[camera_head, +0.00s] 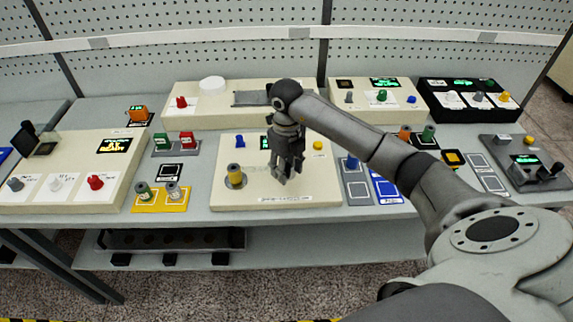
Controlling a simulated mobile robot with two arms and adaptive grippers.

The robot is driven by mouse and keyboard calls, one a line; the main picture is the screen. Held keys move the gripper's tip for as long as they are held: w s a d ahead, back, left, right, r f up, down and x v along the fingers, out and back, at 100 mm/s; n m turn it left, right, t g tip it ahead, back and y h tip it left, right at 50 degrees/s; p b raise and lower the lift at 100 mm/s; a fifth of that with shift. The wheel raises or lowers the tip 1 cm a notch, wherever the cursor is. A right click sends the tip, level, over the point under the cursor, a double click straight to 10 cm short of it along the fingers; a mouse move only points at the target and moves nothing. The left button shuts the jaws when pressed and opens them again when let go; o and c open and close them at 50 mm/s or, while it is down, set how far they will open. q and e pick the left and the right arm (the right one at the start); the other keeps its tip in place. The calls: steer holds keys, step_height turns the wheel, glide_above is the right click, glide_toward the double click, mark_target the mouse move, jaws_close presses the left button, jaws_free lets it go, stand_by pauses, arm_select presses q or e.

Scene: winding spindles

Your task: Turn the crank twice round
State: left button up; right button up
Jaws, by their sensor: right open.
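The cream winding panel (330,190) lies at the middle of the bench. A yellow-brown spool (235,175) stands on a round grey base at its left. A blue knob (240,141) and a yellow button (318,146) are near its back edge. My right gripper (284,172) points down over the middle of this panel, its fingers apart with nothing seen between them. It hides part of the panel and most of a small green display; I cannot make out a crank there. My left gripper is not in view.
Green and grey spools (144,191) stand on a yellow tray at left. A blue spool (352,162) stands on a grey tray right of the panel. A dark console (525,172) with a black handle is at far right. Cream control boxes (125,170) flank the work area.

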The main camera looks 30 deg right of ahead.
steer(key=shift+f, duration=0.1)
steer(key=shift+c, duration=0.3)
jaws_close()
steer(key=shift+m, duration=0.3)
steer(key=shift+w+a+m+b, duration=0.35)
steer(key=shift+m+b, duration=0.05)
steer(key=shift+m, duration=0.4)
steer(key=m, duration=0.1)
steer(key=w+a+m+b, duration=0.1)
steer(key=m, duration=0.1)
steer(key=shift+w+m, duration=0.15)
steer(key=shift+m, duration=0.15)
steer(key=shift+w+a+m+b, duration=0.15)
steer(key=shift+w+m, duration=0.2)
steer(key=shift+m, duration=0.5)
steer(key=shift+w+d+m+b, duration=0.1)
steer(key=shift+w+m, duration=0.25)
steer(key=shift+m, duration=0.45)
steer(key=shift+w+a+m+b, duration=0.15)
steer(key=shift+w+m, duration=0.2)
steer(key=shift+m, duration=0.5)
